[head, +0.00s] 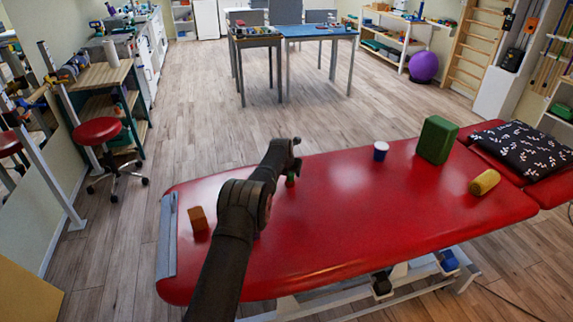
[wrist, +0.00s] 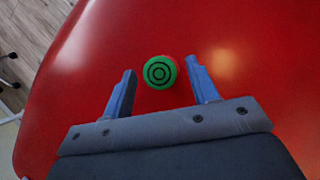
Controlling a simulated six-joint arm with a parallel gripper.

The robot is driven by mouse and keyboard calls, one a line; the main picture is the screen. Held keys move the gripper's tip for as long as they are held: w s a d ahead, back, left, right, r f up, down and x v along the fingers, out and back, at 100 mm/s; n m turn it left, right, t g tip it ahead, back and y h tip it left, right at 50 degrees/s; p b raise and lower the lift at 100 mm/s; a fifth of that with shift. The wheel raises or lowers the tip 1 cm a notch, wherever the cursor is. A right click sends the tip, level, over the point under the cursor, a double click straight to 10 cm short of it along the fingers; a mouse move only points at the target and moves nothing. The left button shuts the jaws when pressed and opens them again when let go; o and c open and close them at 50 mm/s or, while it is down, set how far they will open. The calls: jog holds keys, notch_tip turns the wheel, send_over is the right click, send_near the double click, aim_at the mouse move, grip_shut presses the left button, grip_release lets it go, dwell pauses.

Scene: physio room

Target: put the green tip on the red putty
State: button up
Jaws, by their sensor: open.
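The green tip (wrist: 159,72) is a round green piece with dark concentric rings on top. In the wrist view it lies between and slightly beyond my fingertips, touching neither. A thin reddish edge shows beside it, and I cannot tell whether that is the red putty under it. My gripper (wrist: 162,84) is open and empty, pointing down. I cannot make out the red putty for certain; an orange-brown block (head: 198,219) lies near the couch's left end.
The red couch (head: 345,225) also bears a blue and white cup (head: 380,151), a green block (head: 437,139), a yellow roll (head: 484,182) and a patterned pillow (head: 522,150). These stand to the right, apart from my gripper. The couch's middle is clear.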

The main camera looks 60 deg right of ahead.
jog(key=v, duration=1)
jog(key=shift+a, duration=0.1)
dwell(0.3)
jog(key=shift+x, duration=6.1)
